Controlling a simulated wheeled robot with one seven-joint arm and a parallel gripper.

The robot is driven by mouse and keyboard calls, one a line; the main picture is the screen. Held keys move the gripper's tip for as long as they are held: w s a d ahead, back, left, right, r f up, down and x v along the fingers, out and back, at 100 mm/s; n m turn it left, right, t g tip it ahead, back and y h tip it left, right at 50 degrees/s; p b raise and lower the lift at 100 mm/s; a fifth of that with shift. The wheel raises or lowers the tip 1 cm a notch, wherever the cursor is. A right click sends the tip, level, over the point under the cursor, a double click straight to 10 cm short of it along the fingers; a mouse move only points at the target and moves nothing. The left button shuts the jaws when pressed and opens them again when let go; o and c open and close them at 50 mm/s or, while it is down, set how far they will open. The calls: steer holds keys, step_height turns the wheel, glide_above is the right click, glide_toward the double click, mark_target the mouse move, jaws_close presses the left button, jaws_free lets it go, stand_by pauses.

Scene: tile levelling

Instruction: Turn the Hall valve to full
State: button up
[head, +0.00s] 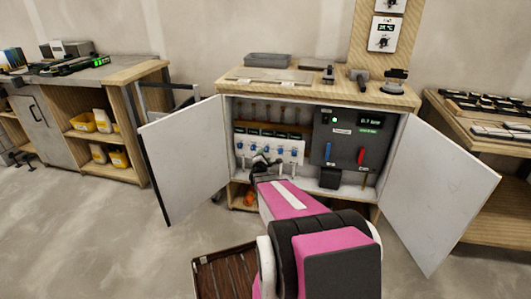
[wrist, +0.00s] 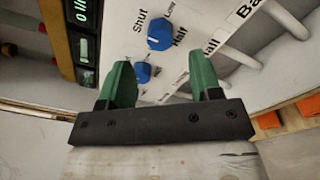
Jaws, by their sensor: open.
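The white valve panel (head: 297,150) with a row of small blue knobs stands inside the open cabinet in the head view. In the wrist view a blue knob (wrist: 160,36) has "Shut", "Low" and "Half" printed around it; its exact setting is hard to read. A label ending in "all" (wrist: 212,46), probably Hall, is printed beside it. A second blue knob (wrist: 143,72) sits lower, between the fingertips in the picture. My gripper (wrist: 162,85) has green fingers, apart and empty, in front of the panel. It also shows small in the head view (head: 262,162).
Open cabinet doors (head: 185,160) (head: 438,190) flank the panel. A dark control box (head: 350,140) with a blue and a red lever is to its right. White pipe stubs (wrist: 240,56) stick out below the labels. A brown slatted tray (head: 226,272) is at the bottom.

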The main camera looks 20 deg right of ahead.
mark_target(266, 150)
steer(key=x, duration=0.5)
steer(key=shift+w+d, duration=0.2)
steer(key=c, duration=0.9)
steer(key=shift+c, duration=0.2)
